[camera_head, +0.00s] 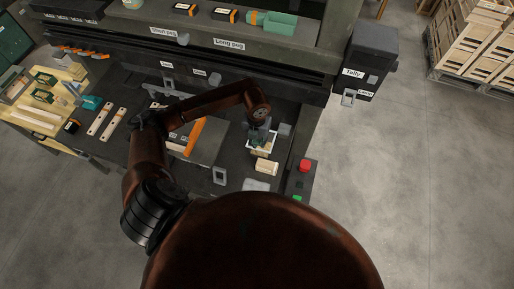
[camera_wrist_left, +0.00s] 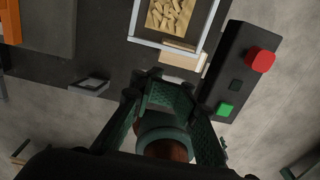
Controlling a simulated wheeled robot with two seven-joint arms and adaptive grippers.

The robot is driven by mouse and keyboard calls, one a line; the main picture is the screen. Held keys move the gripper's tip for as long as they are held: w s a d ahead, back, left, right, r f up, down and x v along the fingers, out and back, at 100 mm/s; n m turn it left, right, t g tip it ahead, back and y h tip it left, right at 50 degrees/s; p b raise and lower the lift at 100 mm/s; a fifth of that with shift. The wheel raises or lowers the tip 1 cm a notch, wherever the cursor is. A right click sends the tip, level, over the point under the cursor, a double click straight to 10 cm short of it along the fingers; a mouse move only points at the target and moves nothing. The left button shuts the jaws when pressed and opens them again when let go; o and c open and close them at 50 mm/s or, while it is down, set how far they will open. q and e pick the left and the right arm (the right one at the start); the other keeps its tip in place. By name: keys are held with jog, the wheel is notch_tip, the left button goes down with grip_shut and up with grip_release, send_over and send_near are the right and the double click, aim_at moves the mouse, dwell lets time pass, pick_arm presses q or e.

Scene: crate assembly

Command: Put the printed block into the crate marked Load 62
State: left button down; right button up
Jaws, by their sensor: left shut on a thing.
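My left gripper (camera_head: 259,140) reaches over the right end of the dark bench. A pale wooden block (camera_head: 266,166) lies on the bench just in front of the gripper, and also shows in the left wrist view (camera_wrist_left: 183,60). I cannot see print on it. No label reading Load 62 can be made out. My right gripper is out of view.
A control box with a red button (camera_head: 305,166) and a green button stands at the bench's right end. A white-rimmed tray (camera_wrist_left: 160,43) holds several yellowish pieces. A whitish block (camera_head: 255,184) and a grey frame (camera_head: 219,175) lie nearby. Wooden crates (camera_head: 466,45) stand at the far right.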

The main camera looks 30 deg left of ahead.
pick_arm(q)
jog(key=shift+r, duration=0.45)
jog(key=c, duration=0.6)
grip_release()
jog(key=shift+o, duration=0.2)
